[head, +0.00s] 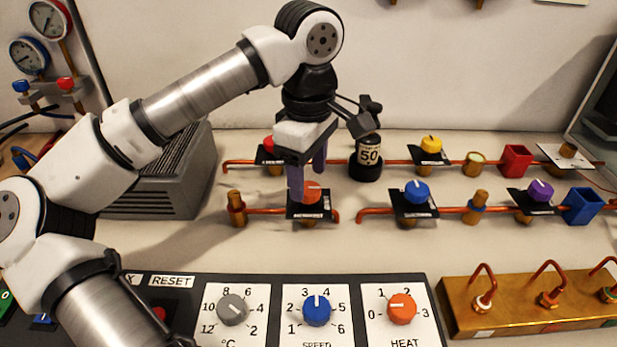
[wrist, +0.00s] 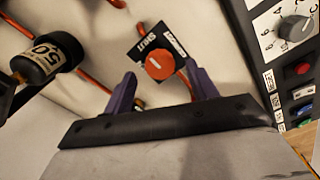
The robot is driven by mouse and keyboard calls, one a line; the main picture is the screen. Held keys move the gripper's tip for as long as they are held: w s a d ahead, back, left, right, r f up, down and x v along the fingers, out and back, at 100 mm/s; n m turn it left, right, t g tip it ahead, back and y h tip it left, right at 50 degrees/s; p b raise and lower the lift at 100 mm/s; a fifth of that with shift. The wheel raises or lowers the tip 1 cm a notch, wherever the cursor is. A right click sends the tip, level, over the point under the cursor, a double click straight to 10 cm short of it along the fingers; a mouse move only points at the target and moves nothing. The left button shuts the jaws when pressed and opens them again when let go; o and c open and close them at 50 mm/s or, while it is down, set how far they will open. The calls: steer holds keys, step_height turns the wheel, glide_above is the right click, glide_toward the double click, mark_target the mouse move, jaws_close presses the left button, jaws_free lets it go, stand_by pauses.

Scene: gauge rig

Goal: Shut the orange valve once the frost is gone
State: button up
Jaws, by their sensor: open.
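The orange valve (head: 313,193) is a round knob with a white mark on a black plate, on the front copper pipe (head: 264,211). In the wrist view the knob (wrist: 160,66) lies between the fingertips, and its plate (wrist: 146,45) reads SHUT at one edge. My gripper (head: 309,182) is open, pointing down over the knob with its purple fingers on either side. Whether the fingers touch it I cannot tell. The fingers partly hide the knob in the head view. I see no clear white frost on the visible pipe.
A black and cream canister marked 50 (head: 369,152) stands behind and right of my gripper. A red knob (head: 270,145) is close behind it. Blue (head: 417,192), yellow (head: 431,144) and purple (head: 540,190) valves are to the right. A dial panel (head: 360,285) lies in front.

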mark_target(308, 188)
step_height(308, 188, up, 12)
steer(key=shift+p, duration=0.45)
steer(key=shift+f, duration=0.1)
